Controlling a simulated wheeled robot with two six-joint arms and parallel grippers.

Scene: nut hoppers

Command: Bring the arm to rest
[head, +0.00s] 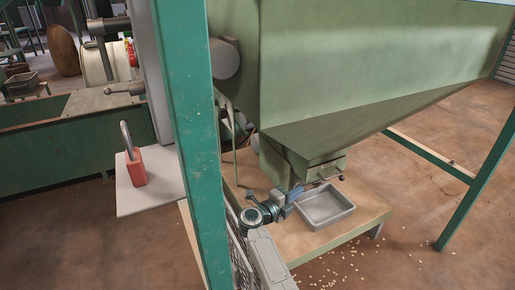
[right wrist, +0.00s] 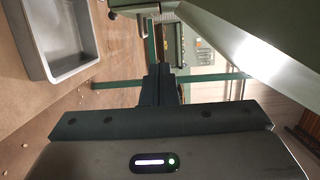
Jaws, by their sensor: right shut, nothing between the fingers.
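My right gripper (head: 297,190) is in the head view, just below the hopper's outlet and at the left of the grey tray (head: 328,221). In the right wrist view its fingers (right wrist: 158,78) are together with nothing between them. My right arm comes up from the bottom of the head view. My left gripper is in neither view.
The big green hopper (head: 350,70) hangs over a wooden platform (head: 365,214). The tray looks empty. A teal post (head: 190,130) stands in front at the left. A red padlock (head: 137,169) sits on a pale shelf. Several nuts lie on the floor (head: 400,268).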

